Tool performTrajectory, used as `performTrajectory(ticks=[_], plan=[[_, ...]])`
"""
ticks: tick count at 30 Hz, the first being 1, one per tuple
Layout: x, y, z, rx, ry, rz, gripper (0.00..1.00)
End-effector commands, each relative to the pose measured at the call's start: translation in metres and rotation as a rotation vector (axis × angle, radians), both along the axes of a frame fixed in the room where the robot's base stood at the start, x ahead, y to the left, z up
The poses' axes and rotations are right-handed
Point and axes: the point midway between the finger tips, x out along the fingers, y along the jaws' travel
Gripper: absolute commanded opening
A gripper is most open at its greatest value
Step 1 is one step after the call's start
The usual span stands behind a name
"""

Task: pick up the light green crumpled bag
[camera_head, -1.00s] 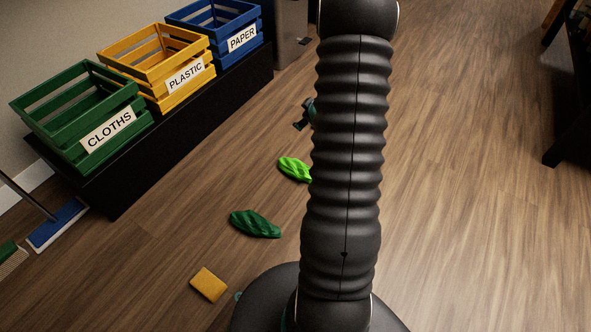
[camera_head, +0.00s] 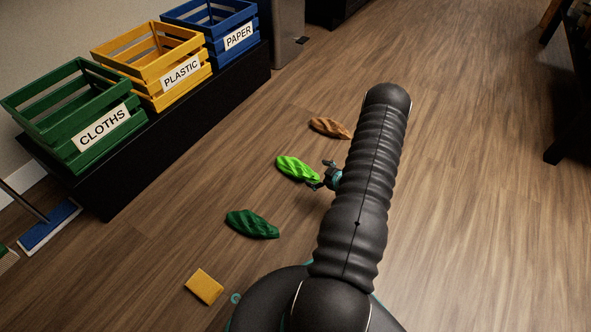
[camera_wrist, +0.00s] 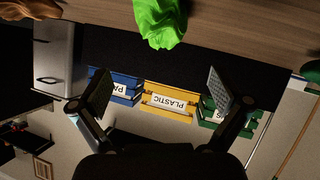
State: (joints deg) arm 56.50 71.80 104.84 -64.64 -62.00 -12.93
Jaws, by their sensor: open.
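The light green crumpled bag (camera_head: 296,168) lies on the wooden floor, left of my arm in the head view. In the wrist view the bag (camera_wrist: 162,22) shows at the top middle, cut off by the frame edge. My gripper (camera_head: 316,182) is close to the bag's right end in the head view. In the wrist view its two fingers (camera_wrist: 160,97) are spread wide with nothing between them. The bag lies beyond the fingertips there. I cannot tell from the head view whether a finger touches it.
A dark green crumpled thing (camera_head: 252,224) and a brown one (camera_head: 330,127) lie either side of the bag. A yellow block (camera_head: 204,286) lies nearer. Green (camera_head: 75,157), yellow (camera_head: 160,98) and blue (camera_head: 226,55) crates stand on a black bench at left.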

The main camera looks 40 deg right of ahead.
Motion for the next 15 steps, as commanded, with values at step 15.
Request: performTrajectory(ticks=[15], plan=[[0.054, 0.007, -0.029, 0.000, 0.002, -0.002, 1.00]])
